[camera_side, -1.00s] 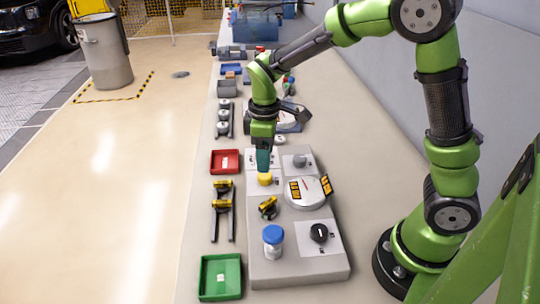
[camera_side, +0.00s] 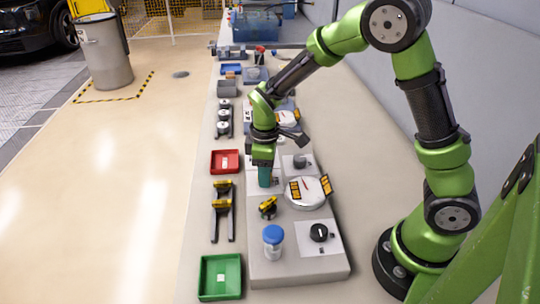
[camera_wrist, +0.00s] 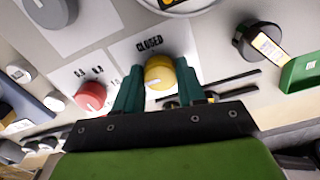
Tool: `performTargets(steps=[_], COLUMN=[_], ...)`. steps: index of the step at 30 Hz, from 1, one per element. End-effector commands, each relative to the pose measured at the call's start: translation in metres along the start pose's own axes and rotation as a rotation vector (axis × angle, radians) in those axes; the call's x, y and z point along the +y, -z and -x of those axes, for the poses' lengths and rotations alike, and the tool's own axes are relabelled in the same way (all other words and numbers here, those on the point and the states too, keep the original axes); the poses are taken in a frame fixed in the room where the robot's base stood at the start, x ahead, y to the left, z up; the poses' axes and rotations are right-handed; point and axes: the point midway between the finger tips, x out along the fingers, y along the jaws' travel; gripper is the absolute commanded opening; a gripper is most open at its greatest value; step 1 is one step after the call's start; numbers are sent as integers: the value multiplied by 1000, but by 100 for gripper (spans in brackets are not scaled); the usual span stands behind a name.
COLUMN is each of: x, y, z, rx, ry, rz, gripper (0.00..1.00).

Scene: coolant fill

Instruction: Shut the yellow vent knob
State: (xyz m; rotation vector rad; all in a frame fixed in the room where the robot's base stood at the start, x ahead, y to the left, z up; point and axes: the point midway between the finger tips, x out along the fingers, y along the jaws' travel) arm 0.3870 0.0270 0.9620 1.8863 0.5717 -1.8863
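The yellow vent knob (camera_wrist: 159,74) shows between my two teal fingers in the wrist view, under the printed word CLOSED. My gripper (camera_wrist: 160,80) straddles it, one finger at each side. The fingers sit very near the knob's edges, and I cannot tell whether they touch it. In the side view my gripper (camera_side: 264,182) points down, low over the grey panel (camera_side: 290,275), and hides the knob. The knob's pointer direction is not clear.
Close by are a red knob (camera_wrist: 91,95), a grey knob (camera_side: 300,162), a round gauge (camera_side: 306,197), a black knob (camera_side: 318,232) and a blue-capped bottle (camera_side: 273,240). Red (camera_side: 214,154) and green (camera_side: 205,290) trays lie left of the panel.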

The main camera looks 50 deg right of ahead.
Motion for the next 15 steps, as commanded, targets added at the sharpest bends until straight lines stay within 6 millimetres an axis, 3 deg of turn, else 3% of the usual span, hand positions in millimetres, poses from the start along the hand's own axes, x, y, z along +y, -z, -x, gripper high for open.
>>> performTargets(steps=[1,3,15], x=[0,0,0], y=[0,0,0], z=[0,0,1], rx=[0,0,1], ry=[0,0,0], rz=[0,0,-82], gripper=[19,9,9])
